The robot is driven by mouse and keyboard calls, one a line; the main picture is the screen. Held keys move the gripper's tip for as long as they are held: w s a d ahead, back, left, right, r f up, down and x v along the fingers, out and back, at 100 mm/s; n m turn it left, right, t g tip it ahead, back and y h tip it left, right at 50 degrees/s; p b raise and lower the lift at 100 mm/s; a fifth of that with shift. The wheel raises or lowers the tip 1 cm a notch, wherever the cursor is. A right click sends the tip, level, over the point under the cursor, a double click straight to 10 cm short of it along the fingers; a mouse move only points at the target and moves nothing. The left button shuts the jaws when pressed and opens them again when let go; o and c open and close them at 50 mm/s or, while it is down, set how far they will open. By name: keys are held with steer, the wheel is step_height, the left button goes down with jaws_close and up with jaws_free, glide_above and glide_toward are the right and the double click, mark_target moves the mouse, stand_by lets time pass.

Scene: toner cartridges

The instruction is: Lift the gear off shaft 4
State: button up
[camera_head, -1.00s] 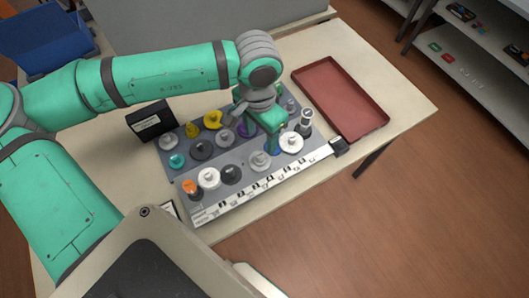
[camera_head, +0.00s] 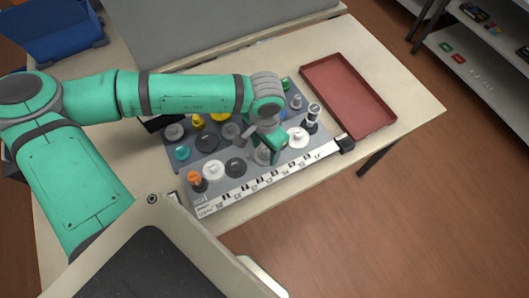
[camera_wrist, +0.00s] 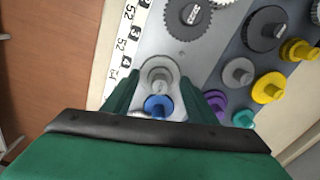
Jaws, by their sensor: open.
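A light grey gear (camera_wrist: 158,74) sits on a shaft in the front row of the grey board, beside the numbered strip. It lies right of the dark grey gear (camera_head: 236,167) in the head view. My gripper (camera_wrist: 158,92) is open and points down over the light grey gear, with one finger on either side in the wrist view; contact is not clear. A blue gear (camera_wrist: 158,106) shows nearer the gripper body. In the head view my gripper (camera_head: 264,154) partly hides the light grey gear.
Several other gears crowd the board, including white ones (camera_head: 213,169) (camera_head: 298,137), an orange one (camera_head: 194,177) and a purple one (camera_wrist: 213,102). A black and silver post (camera_head: 313,115) stands at the right. An empty red tray (camera_head: 348,95) lies beyond it.

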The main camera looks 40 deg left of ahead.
steer(key=shift+f, duration=0.15)
steer(key=c, duration=1.2)
steer(key=shift+o, duration=0.2)
